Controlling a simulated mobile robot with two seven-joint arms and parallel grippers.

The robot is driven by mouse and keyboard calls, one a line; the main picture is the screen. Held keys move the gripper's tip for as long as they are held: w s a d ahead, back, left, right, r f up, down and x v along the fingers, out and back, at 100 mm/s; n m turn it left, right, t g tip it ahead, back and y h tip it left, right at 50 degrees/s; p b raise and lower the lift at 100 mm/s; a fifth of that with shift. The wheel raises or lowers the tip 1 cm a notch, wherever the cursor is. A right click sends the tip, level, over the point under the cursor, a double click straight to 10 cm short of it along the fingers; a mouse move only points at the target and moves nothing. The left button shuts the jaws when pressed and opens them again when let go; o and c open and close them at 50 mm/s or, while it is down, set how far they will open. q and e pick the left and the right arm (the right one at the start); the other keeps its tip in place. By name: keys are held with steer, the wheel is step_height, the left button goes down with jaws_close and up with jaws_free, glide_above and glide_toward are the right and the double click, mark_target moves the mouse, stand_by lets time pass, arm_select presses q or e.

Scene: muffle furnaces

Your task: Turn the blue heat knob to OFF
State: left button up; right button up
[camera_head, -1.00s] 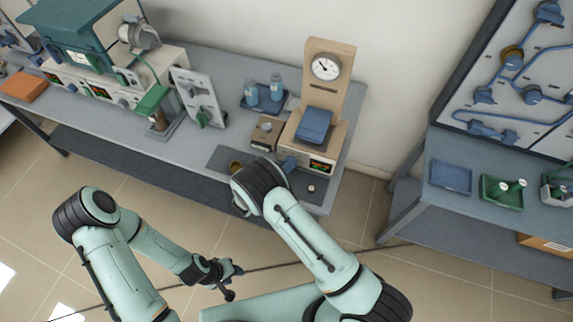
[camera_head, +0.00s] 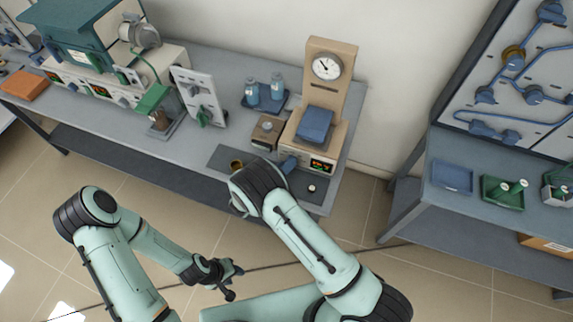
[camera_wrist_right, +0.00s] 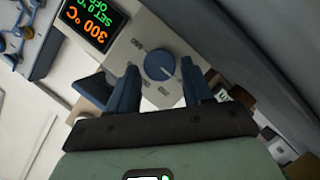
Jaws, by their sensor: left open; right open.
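The blue heat knob (camera_wrist_right: 160,66) is round with a white pointer line and sits on a pale panel with small dial markings, too blurred to read. Beside it, the display (camera_wrist_right: 92,20) shows 300 °C in orange and a green set line of 0 °C with OFF. My right gripper (camera_wrist_right: 160,70) is open, its two blue fingers on either side of the knob; contact cannot be told. In the head view the right wrist hides the knob area, and the display (camera_head: 321,165) shows nearby. My left gripper (camera_head: 232,280) is open and empty, above the floor.
The beige unit with a gauge (camera_head: 327,66) stands on the grey bench (camera_head: 225,85). Blue bottles in a tray (camera_head: 268,106) stand behind, left of it. A small brown cup (camera_head: 236,164) is close to my right wrist. A side bench (camera_head: 440,205) is at right.

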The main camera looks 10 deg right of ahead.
arm_select(q)
steer(key=shift+s+f+b, duration=0.95)
steer(key=shift+s+f, duration=0.5)
steer(key=shift+s, duration=0.2)
arm_select(e)
steer(key=v, duration=1.2)
steer(key=shift+s, duration=0.2)
steer(key=shift+a, duration=0.1)
arm_select(q)
steer(key=shift+s, duration=0.1)
